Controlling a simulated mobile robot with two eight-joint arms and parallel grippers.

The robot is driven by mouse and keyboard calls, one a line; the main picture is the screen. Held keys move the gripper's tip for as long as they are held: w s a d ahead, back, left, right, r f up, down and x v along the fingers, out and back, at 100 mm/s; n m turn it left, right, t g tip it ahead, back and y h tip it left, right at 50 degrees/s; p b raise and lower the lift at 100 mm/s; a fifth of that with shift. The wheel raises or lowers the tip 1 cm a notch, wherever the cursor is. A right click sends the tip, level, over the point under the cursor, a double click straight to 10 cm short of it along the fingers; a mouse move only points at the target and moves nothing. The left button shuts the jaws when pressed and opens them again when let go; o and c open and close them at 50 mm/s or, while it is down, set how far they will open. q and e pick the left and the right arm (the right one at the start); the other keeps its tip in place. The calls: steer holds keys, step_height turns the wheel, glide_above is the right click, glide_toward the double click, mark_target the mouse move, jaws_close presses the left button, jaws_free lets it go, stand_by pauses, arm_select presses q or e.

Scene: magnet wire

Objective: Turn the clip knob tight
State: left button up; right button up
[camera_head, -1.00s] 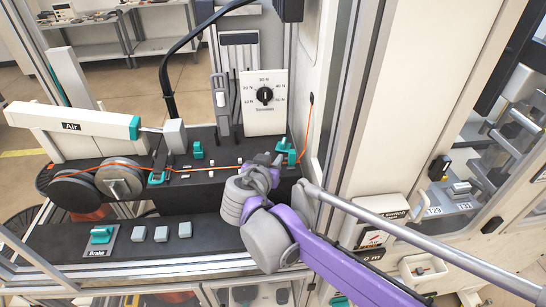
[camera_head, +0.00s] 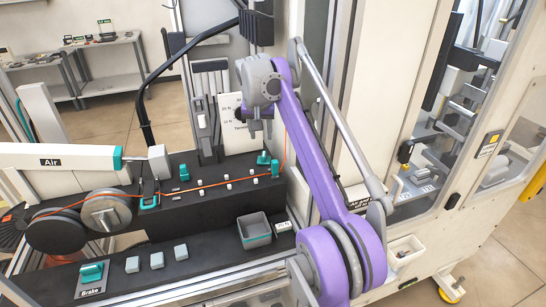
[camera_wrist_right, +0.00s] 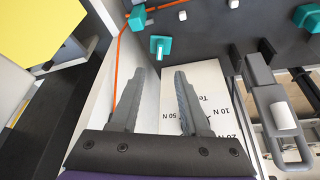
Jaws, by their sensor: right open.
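A teal clip knob (camera_head: 263,158) stands upright at the right end of the black bench, beside a teal clip block (camera_head: 275,169) at the orange wire. In the right wrist view the knob (camera_wrist_right: 160,46) lies beyond my fingertips, with the block (camera_wrist_right: 138,18) and wire past it. My right gripper (camera_head: 254,131) is raised above and behind the knob, in front of the white tension panel (camera_head: 230,115). In the wrist view its two fingers are apart, with nothing between them. My left gripper is not in view.
A grey bin (camera_head: 255,232) and a brake switch (camera_head: 91,273) stand on the front ledge.

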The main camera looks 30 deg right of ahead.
mark_target(264, 154)
steer(key=b+x, duration=0.1)
steer(key=x, duration=1)
steer(key=shift+b, duration=0.3)
steer(key=shift+r, duration=0.1)
jaws_close()
